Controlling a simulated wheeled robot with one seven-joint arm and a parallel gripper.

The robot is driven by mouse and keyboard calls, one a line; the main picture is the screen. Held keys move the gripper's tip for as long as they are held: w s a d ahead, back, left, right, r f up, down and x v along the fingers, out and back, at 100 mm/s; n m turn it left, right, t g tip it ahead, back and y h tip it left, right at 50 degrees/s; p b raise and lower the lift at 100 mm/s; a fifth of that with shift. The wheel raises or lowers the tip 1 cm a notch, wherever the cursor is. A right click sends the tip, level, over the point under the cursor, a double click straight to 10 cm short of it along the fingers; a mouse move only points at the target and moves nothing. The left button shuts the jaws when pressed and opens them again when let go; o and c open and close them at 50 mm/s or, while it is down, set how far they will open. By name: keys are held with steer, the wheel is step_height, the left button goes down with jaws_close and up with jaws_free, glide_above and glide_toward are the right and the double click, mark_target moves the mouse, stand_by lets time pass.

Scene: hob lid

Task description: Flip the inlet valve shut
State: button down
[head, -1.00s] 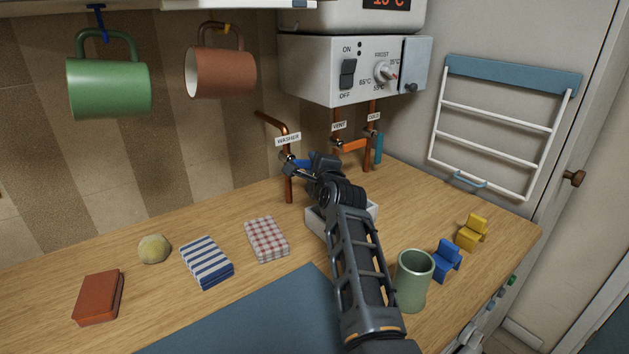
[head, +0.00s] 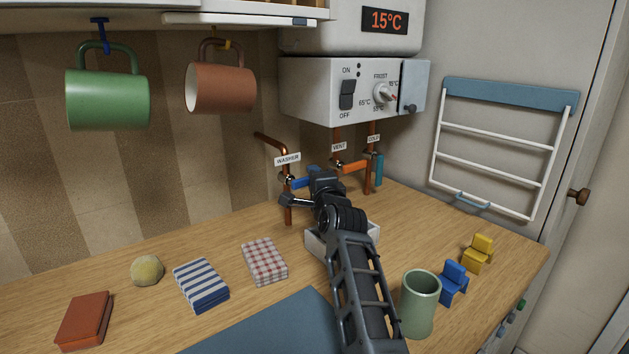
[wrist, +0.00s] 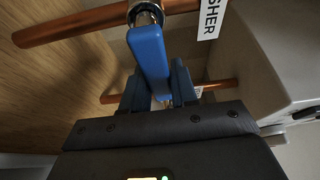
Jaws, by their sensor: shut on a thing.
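A blue lever handle (head: 301,182) sits on the valve of the copper pipe (head: 287,208) labelled WASHER. It sticks out to the right, across the upright pipe. My gripper (wrist: 158,88) is shut on this blue lever, which also shows between the fingers in the wrist view (wrist: 149,55). In the head view my wrist hides the fingertips. No label reads "inlet". An orange lever (head: 354,167) lies crosswise on the VENT pipe. A teal lever (head: 378,169) hangs upright beside the COLD pipe (head: 369,155).
The boiler box (head: 340,88) hangs just above the pipes. A white tray (head: 372,235) stands under my wrist. A green cup (head: 420,305), a blue toy chair (head: 453,283) and a yellow one (head: 477,255) stand to the right. Folded cloths (head: 264,262) lie left.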

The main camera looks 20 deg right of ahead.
steer(key=c, duration=1)
jaws_free()
steer(key=shift+o, duration=0.2)
steer(key=s+p, duration=0.7)
steer(key=shift+s+a, duration=0.35)
steer(key=shift+s, duration=0.05)
